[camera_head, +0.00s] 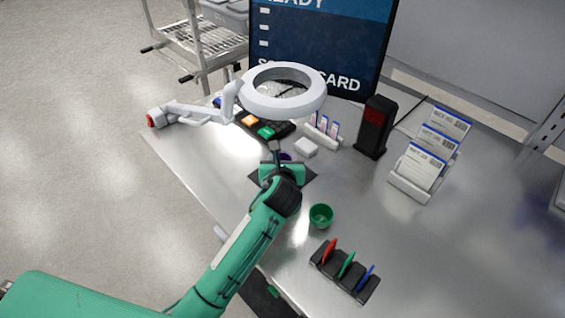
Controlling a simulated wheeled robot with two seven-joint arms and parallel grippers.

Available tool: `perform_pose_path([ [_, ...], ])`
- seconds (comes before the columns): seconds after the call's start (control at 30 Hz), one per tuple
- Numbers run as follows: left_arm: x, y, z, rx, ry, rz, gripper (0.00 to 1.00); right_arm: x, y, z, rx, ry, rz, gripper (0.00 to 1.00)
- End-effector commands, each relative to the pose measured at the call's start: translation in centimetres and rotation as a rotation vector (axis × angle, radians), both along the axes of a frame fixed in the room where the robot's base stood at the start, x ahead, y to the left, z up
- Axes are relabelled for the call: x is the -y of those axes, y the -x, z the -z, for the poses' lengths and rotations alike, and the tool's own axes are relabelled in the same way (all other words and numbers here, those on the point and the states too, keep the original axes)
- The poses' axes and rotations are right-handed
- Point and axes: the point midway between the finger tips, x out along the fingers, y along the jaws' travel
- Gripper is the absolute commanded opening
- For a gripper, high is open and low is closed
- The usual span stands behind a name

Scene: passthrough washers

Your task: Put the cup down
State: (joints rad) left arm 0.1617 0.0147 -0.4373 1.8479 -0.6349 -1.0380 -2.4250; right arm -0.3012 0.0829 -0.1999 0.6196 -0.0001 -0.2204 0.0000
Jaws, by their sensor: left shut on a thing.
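A small dark purple thing (286,156), possibly a cup, shows at the tip of my left gripper (279,155). The gripper is shut on it, over or near a black mat (300,180) on the steel table (374,226). My gripper and wrist hide most of the purple thing, and I cannot tell whether it touches the surface. A green cup (321,216) stands upright on the table to the right of my left arm, apart from the gripper. My right gripper is not in view.
A white ring lamp (284,88) hangs just beyond my gripper. A white block (306,148), a small rack (322,130) and a black scanner-like box (375,127) stand close by. A black holder (345,271) with coloured tags is in front.

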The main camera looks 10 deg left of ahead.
Motion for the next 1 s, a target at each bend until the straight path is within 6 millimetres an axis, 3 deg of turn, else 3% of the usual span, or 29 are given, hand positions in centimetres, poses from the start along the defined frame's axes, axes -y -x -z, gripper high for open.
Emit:
perform_pose_path([
  [0.17,-0.2,-1.0,0.4,-0.002,0.0,0.0,0.21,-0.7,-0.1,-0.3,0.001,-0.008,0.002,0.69],
  [0.4,-0.2,-0.9,3.3,-0.002,0.001,0.001,0.21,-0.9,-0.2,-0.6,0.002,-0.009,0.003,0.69],
  [0.77,-0.2,-1.0,3.7,0.0,-0.001,0.002,0.21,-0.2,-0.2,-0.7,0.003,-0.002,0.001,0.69],
  [0.8,-0.2,-0.9,3.8,0.0,-0.001,0.002,0.48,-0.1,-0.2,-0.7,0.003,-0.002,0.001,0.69],
  [0.9,-0.2,-0.9,3.8,0.0,-0.001,0.001,0.68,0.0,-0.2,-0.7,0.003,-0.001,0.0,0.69],
  [1.0,-0.2,-0.9,3.8,0.0,-0.001,0.001,0.68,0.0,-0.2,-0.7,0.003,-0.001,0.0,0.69],
])
